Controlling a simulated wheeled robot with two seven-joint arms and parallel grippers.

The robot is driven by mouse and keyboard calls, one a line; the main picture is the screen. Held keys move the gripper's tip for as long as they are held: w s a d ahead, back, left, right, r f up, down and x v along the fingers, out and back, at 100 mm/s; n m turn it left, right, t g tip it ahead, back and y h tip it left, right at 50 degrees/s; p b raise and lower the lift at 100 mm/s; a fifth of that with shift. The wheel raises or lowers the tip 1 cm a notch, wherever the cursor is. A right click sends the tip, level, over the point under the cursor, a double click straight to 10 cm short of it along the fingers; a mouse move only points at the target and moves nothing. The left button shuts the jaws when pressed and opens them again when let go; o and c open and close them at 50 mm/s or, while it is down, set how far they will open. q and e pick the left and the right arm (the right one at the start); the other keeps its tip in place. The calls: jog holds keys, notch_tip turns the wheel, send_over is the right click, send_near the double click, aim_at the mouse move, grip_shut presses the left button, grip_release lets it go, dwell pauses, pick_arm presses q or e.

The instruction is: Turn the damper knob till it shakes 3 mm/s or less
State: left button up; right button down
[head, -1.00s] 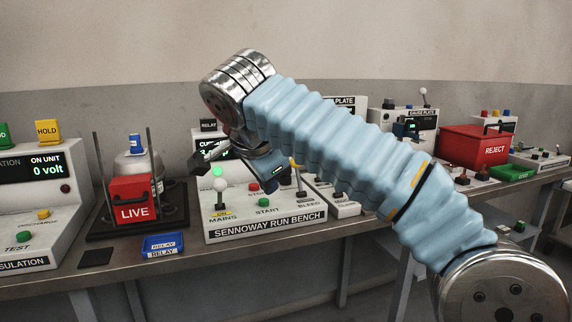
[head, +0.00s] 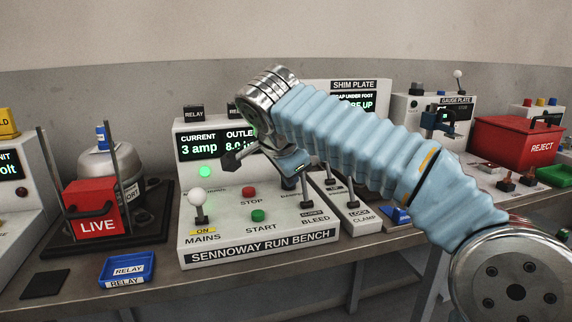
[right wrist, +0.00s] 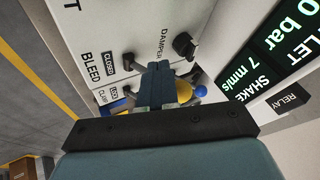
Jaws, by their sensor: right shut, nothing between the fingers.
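The damper knob (right wrist: 184,45) is black and stands by its DAMPER label in the right wrist view. My right gripper (right wrist: 155,72) is shut and empty, its fingertips beside the knob and apart from it in the picture; the exact gap is unclear. The bench display (right wrist: 262,68) reads SHAKE 7 mm/s in the right wrist view. In the head view it reads CURRENT 3 amp. My left gripper is not in view.
The mains lever (head: 198,200) has a white ball above an ON sign. The STOP (head: 249,191) and START (head: 258,215) buttons stand left of the gripper. BLEED and CLAMP levers stand close by. A blue relay tray (head: 127,268) lies left of the bench.

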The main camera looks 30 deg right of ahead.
jog(key=x, duration=0.3)
jog(key=shift+w+d+f, duration=0.15)
jog(key=shift+w, duration=0.05)
jog(key=w+p, duration=0.1)
jog(key=w, duration=0.1)
jog(key=shift+w, duration=0.85)
